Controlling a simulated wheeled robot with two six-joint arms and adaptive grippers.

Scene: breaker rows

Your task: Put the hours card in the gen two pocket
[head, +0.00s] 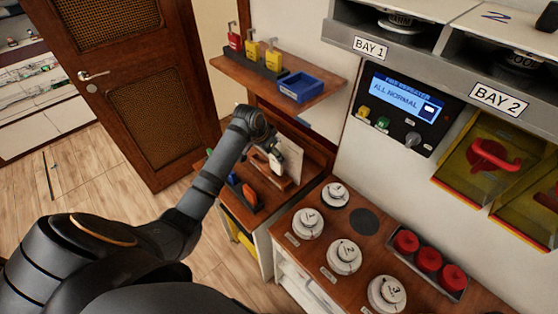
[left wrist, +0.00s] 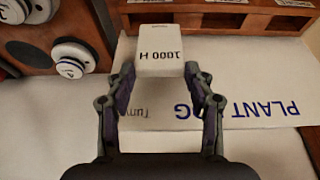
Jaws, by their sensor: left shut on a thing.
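My left gripper (left wrist: 160,88) is shut on the hours card, a small white block-like card (left wrist: 160,62) marked "1000 H", upside down in the left wrist view. The card is held between both fingertips, in front of a white sheet lettered "PLANT" (left wrist: 265,108). A wooden rack of pockets (left wrist: 285,22) with small white labels runs along the top of that view. The labels are too small to read, so I cannot tell which is gen two. In the head view my left gripper (head: 274,160) is at the wooden desk unit, beside an upright white panel (head: 291,152). My right gripper is not in view.
White numbered round pieces (head: 344,256) and red ones (head: 428,260) stand on the wooden counter to the right. A shelf (head: 232,70) with padlocks and a blue tray (head: 300,87) hangs above. Colored items (head: 249,193) lie near my arm.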

